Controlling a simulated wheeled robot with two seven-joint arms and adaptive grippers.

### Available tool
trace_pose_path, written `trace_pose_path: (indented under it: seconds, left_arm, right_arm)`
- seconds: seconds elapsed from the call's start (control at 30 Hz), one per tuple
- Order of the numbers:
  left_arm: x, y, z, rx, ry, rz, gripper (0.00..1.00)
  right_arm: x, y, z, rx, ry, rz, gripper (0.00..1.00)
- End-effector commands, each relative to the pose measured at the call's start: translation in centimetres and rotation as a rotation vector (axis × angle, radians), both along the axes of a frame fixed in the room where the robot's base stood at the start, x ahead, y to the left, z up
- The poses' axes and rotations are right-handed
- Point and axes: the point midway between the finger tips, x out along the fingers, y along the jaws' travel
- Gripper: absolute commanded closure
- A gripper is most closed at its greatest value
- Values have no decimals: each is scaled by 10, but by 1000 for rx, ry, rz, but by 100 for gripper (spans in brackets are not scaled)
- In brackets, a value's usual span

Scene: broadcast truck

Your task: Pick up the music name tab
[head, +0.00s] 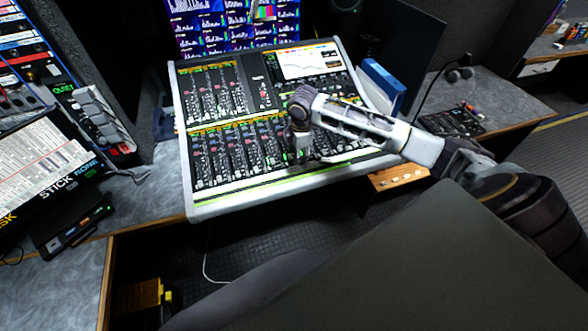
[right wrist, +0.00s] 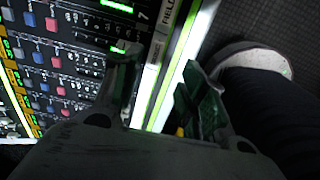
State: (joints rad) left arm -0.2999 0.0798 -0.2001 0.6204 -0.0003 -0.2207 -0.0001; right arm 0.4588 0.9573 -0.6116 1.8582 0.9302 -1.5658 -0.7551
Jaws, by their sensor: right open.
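The mixing console (head: 183,130) stands on the desk, tilted, with a strip along its front edge. In the right wrist view a white label strip (right wrist: 150,80) runs beside a green-lit edge, with a label reading "FIELD" (right wrist: 168,18) near the top. I cannot make out a tab that reads "music". My right gripper (head: 303,156) is over the console's lower front part. In the right wrist view its fingers (right wrist: 160,78) are apart, one on each side of the strip, with nothing visibly held. I cannot tell whether they touch the strip. My left gripper is out of view.
Behind the console is a lit monitor (head: 235,22). A blue box-like object (head: 383,88) stands to its right. A sloped panel with printed sheets (head: 40,160) and a small black device (head: 75,232) are on the left. In the right wrist view a pale rounded shape (right wrist: 252,58) lies beyond the console edge.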

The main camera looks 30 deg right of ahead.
Motion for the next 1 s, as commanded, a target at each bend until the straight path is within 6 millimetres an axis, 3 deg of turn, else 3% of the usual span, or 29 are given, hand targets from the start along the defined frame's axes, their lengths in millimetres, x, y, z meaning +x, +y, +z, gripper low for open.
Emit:
trace_pose_path:
  seconds: [0.33, 0.8, 1.0]
  left_arm:
    - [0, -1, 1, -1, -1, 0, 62]
    - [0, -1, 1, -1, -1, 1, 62]
    - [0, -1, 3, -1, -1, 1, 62]
  right_arm:
    - [5, -1, -38, 0, 0, 0, 58]
    - [6, -1, -43, 0, 0, 1, 58]
    - [10, 0, -53, 1, 1, 0, 58]
